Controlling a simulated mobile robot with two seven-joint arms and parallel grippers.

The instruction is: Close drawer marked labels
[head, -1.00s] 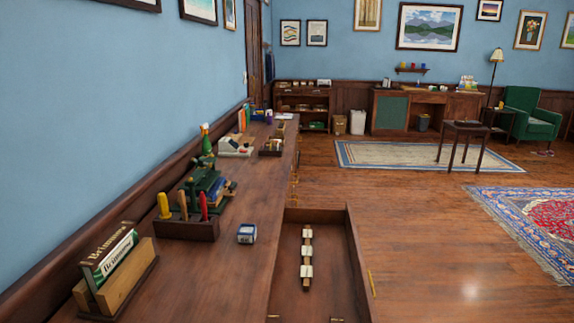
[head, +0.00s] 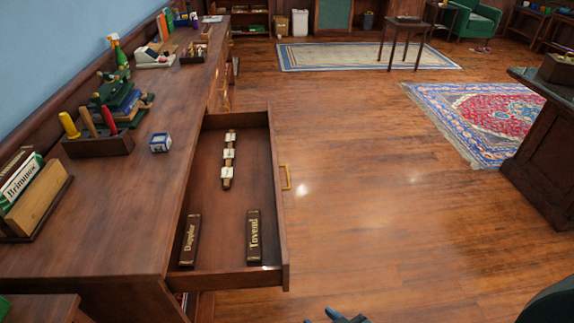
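One drawer (head: 279,215) of the long wooden cabinet is pulled well out to the right. A brass handle (head: 286,177) is on its front. Its marking cannot be read from here. Inside lie a dark strip with several cream pieces (head: 228,160) and two dark lettered blocks, one on the left (head: 190,240) and one on the right (head: 254,236). A dark bluish tip, apparently my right gripper (head: 340,317), just enters the bottom edge, right of and nearer than the drawer and apart from it. Its opening cannot be made out. My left gripper is not in view.
The cabinet top (head: 120,222) carries a tool holder (head: 100,145), a small blue-white box (head: 160,142) and a lettered block stand (head: 35,205). Bare floor (head: 390,210) lies right of the drawer. A dark desk (head: 545,150) stands at the right.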

